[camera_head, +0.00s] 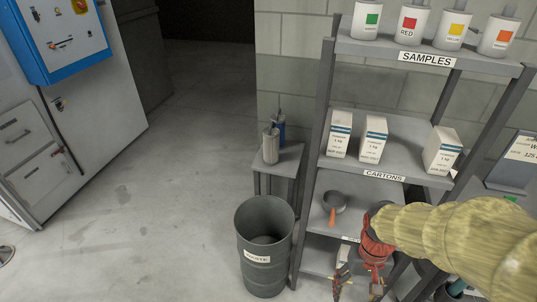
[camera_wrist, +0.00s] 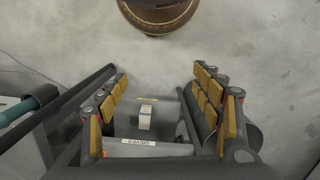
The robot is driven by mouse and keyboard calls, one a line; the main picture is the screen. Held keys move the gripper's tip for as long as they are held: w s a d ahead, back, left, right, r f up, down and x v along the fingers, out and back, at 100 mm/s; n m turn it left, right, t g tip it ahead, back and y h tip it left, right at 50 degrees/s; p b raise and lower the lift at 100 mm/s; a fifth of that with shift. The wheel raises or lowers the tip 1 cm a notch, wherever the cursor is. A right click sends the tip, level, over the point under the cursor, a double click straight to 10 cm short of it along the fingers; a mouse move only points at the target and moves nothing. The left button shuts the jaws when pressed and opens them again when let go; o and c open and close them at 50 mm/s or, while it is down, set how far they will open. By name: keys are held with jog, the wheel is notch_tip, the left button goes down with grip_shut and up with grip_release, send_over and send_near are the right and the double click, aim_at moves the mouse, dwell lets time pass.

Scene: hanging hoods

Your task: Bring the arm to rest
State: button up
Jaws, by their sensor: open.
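My gripper (camera_head: 358,284) hangs from my arm at the lower right of the head view, in front of the lower shelves of the grey rack (camera_head: 322,150). Its fingers point down and are spread apart. In the wrist view my gripper (camera_wrist: 162,108) shows yellow-padded fingers at left and right with a wide gap and nothing held. A shelf with a white label (camera_wrist: 158,140) and a small pale block (camera_wrist: 145,117) appear beyond the gap. My arm hides part of the rack's lower right.
The rack holds sample tubs (camera_head: 408,22) on top and white cartons (camera_head: 373,138) below. A waste bin (camera_head: 265,245) and small stand (camera_head: 277,160) are to the left. A blue-panelled cabinet (camera_head: 62,38) stands far left; the floor between is clear.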

jog(key=s+a+r+t+b, duration=0.1)
jog(key=a+r+t, duration=0.1)
jog(key=r, duration=0.6)
jog(key=s+a+r+n+t+b, duration=0.1)
jog(key=r+t, duration=0.3)
jog(key=r, duration=0.5)
jog(key=shift+s+a+r+n+t+b, duration=0.2)
jog(key=shift+s+a+n+t+b, duration=0.1)
jog(key=shift+s+a+t+b, duration=0.15)
